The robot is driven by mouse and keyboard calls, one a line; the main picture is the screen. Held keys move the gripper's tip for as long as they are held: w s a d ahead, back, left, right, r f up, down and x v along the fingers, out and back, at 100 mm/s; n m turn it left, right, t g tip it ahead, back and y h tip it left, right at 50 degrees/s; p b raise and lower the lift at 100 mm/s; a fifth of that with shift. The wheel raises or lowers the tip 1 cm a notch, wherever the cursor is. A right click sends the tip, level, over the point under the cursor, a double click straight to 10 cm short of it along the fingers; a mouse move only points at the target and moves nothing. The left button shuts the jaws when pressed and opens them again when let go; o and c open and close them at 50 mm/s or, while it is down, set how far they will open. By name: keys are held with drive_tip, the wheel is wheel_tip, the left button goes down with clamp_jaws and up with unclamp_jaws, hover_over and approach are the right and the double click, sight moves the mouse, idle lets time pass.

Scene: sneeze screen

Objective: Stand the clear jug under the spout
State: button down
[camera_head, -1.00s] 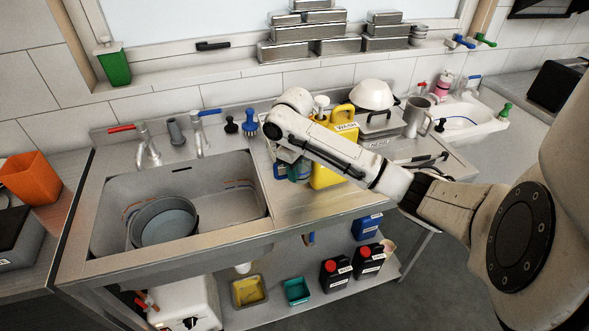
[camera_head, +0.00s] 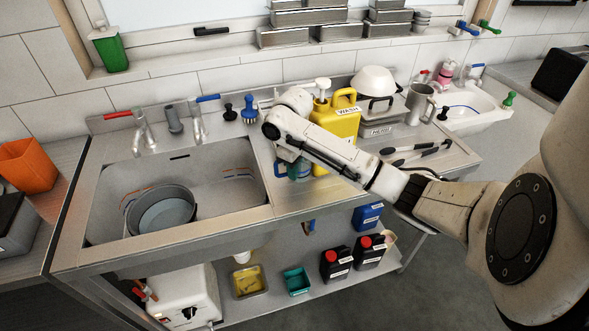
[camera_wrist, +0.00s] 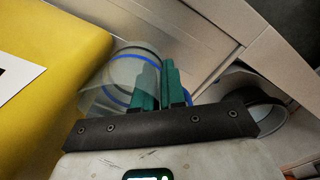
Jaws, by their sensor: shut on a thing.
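The clear jug (camera_wrist: 118,88), with blue bands, is gripped between the green fingers of my gripper (camera_wrist: 160,84) in the wrist view. In the head view the jug (camera_head: 298,170) is partly hidden by my arm, above the counter right of the sink. The yellow WASH container (camera_head: 338,118), with a white pump top (camera_head: 322,88), stands just behind and right of it; its yellow side (camera_wrist: 50,70) fills the left of the wrist view. Two taps stand behind the sink, one with a red lever (camera_head: 118,115), one with a blue lever (camera_head: 208,98). The jug is away from both tap outlets.
The sink (camera_head: 225,185) holds a grey round tub (camera_head: 165,205). Brushes (camera_head: 249,115) stand behind the counter. A lidded metal box (camera_head: 378,130), a metal pitcher (camera_head: 418,102) and utensils (camera_head: 420,152) lie to the right. The counter front (camera_head: 290,200) is clear.

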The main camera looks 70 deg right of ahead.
drive_tip(key=shift+f+b, duration=0.3)
drive_tip(key=shift+f, duration=0.3)
idle(0.4)
drive_tip(key=c, duration=1.1)
unclamp_jaws()
drive_tip(key=shift+r, duration=0.15)
